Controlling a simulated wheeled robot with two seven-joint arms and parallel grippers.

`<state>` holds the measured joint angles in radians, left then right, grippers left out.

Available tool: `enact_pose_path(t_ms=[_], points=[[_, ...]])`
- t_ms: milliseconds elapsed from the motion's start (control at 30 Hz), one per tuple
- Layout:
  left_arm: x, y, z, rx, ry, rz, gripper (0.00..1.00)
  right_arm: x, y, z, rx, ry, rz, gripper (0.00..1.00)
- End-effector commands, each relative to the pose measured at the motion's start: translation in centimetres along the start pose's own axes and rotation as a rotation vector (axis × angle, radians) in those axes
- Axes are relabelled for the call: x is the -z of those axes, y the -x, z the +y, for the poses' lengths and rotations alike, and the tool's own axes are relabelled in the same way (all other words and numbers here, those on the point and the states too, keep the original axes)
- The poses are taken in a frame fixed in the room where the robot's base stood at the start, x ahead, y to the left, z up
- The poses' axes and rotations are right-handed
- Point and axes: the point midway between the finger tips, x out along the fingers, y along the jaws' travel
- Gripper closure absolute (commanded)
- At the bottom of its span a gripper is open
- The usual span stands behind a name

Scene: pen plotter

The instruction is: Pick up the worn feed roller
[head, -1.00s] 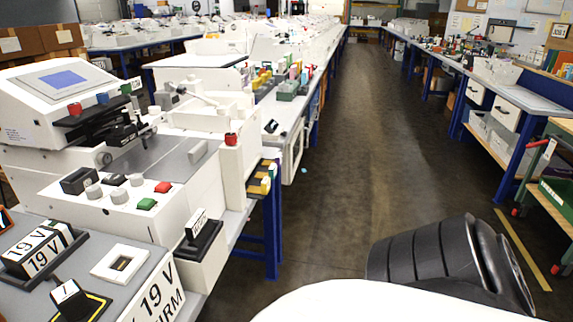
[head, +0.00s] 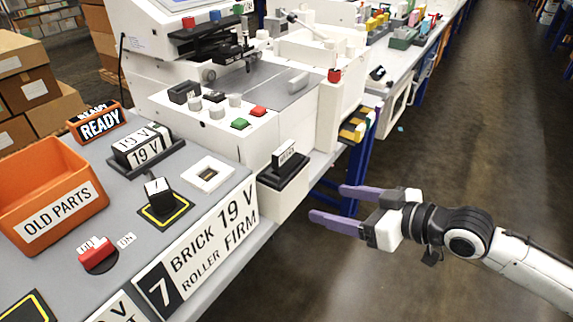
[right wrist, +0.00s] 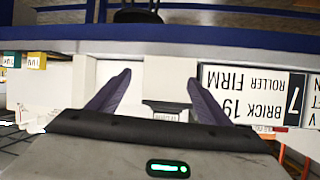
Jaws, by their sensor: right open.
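My right gripper (head: 333,203) is open and empty, with two purple fingers pointing left, in front of the workbench edge. In the right wrist view its fingers (right wrist: 160,77) are spread wide with nothing between them. The white plotter machine (head: 222,135) stands on the bench to the left of the gripper, with a grey flat bed (head: 270,78) and a dark carriage (head: 228,55). I cannot make out for certain which part is the worn feed roller. An orange bin marked OLD PARTS (head: 48,213) stands on the bench at the left. My left gripper is not in view.
The grey bench top holds a READY sign (head: 100,124), a 19 V block (head: 143,148), a red switch (head: 96,251) and a white square socket (head: 208,174). A placard (head: 203,250) reads BRICK 19 V ROLLER FIRM. Open floor lies right of the bench.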

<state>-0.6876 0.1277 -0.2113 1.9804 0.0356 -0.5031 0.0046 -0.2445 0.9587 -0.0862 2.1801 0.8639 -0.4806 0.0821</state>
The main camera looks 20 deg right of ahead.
Motion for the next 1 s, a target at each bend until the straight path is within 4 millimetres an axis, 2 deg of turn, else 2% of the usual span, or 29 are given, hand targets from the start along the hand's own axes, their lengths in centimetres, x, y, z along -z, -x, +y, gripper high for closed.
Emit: enact_pose_path(t_ms=[33,100,200,300,433,567,1000], points=[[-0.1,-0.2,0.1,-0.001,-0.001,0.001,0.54,3.2,0.8,0.2,0.025,0.043,0.016,0.28],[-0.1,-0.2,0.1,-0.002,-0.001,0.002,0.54,6.6,1.9,-0.1,0.058,0.069,0.026,0.28],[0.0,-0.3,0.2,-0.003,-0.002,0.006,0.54,10.1,3.3,-0.8,0.092,0.098,0.028,0.28],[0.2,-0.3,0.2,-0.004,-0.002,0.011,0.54,12.1,4.3,-1.5,0.113,0.113,0.023,0.28],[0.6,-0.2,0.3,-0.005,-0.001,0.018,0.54,13.2,4.9,-2.0,0.124,0.116,0.021,0.28],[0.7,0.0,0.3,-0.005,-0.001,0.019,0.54,13.5,4.4,-1.9,0.123,0.110,0.026,0.28],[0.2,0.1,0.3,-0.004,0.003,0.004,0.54,13.4,0.2,-2.6,0.127,0.114,0.022,0.28]])
